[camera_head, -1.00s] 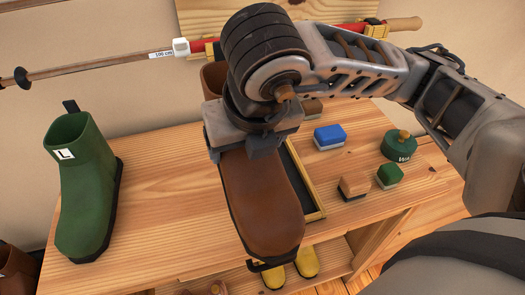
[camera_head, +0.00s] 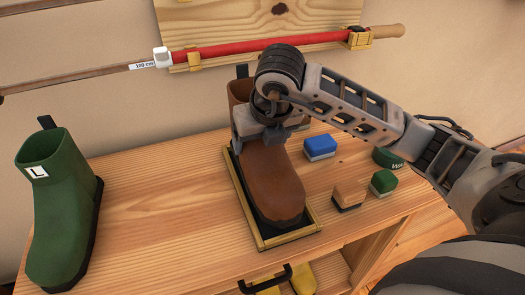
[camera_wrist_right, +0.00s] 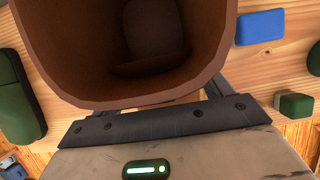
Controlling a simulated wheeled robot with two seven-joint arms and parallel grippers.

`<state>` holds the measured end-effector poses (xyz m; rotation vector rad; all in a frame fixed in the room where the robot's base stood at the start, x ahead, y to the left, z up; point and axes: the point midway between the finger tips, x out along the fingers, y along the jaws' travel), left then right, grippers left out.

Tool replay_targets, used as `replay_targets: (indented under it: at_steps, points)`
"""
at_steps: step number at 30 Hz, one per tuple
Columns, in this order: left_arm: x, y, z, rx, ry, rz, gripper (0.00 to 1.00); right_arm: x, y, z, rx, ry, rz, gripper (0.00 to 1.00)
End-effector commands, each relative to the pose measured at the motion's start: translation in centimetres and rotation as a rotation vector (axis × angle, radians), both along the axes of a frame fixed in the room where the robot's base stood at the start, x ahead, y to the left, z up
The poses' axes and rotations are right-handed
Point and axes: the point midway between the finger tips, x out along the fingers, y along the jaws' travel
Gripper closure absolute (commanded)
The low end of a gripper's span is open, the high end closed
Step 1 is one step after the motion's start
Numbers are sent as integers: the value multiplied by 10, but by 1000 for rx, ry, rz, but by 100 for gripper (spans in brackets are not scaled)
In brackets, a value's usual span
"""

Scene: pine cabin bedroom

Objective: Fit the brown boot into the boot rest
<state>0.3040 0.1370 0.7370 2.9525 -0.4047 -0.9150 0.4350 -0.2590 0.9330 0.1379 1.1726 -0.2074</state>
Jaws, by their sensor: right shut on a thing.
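The brown boot (camera_head: 272,180) is upright, its toe toward the front of the bench and its pull loop at the back. My right gripper (camera_head: 262,132) is shut on the boot at its shaft. In the right wrist view I look into the boot's open top (camera_wrist_right: 155,35). The boot rest (camera_head: 290,237), a wooden-edged frame with a dark inside, lies around the boot's outline. The sole appears down within the frame, but I cannot tell whether it touches the bottom. The rest's far end is mostly hidden by the boot and gripper. My left gripper is out of view.
A green boot marked L (camera_head: 60,205) stands at the left of the wooden bench (camera_head: 160,225). A red-handled pole (camera_head: 265,45) hangs behind.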

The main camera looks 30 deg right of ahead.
Motion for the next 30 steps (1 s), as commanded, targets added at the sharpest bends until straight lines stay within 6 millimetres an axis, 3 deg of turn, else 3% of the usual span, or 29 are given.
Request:
replay_targets:
  at_steps: [7,15,16,18,26,30]
  points:
    - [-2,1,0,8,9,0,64,3,-4,-31,-1,0,-2,63]
    - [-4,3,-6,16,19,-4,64,3,-4,-35,0,-4,-1,63]
    - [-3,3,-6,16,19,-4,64,3,-4,-37,-1,0,0,14]
    - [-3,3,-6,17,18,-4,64,3,-4,-37,-1,0,0,0]
    - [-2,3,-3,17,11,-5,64,2,-3,-33,0,-1,-1,0]
    - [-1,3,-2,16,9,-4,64,-3,-2,-17,1,-5,1,0]
